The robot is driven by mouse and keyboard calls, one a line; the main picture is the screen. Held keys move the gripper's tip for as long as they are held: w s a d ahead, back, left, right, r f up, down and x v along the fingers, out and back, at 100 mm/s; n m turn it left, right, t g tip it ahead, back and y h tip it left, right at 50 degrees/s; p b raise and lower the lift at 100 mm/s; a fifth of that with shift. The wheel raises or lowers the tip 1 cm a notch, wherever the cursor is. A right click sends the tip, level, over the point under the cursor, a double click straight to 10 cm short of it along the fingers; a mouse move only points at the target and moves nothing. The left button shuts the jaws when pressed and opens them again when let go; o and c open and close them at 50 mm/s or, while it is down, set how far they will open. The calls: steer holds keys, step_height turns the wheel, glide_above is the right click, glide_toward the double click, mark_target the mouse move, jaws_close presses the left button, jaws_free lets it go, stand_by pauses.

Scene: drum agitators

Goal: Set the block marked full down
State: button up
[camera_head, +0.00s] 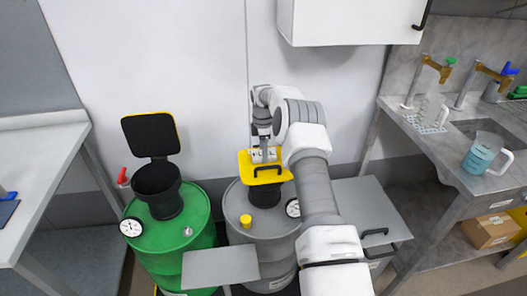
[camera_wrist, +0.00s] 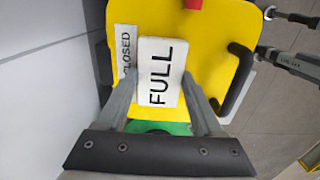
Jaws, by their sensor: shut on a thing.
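The block marked FULL (camera_wrist: 160,70) is white with black letters and sits between the two fingers of my gripper (camera_wrist: 163,90) in the wrist view. My gripper is shut on it. In the head view my gripper (camera_head: 262,148) is over the yellow lid (camera_head: 246,172) of the grey drum. The yellow lid (camera_wrist: 215,40) lies behind the block in the wrist view. I cannot tell whether the block touches the lid. A white label reading CLOSED (camera_wrist: 125,50), partly hidden, is left of the block.
The grey drum (camera_head: 237,238) has a yellow cap (camera_head: 245,221) and a gauge (camera_head: 293,208) on top. The green drum (camera_head: 190,244), its black lid (camera_head: 150,135) raised, stands left. A grey stand top (camera_head: 220,266) is in front. The lid has a black handle (camera_wrist: 238,75).

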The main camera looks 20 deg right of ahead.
steer(key=shift+f, duration=0.15)
steer(key=o, duration=1.4)
steer(key=shift+c, duration=0.2)
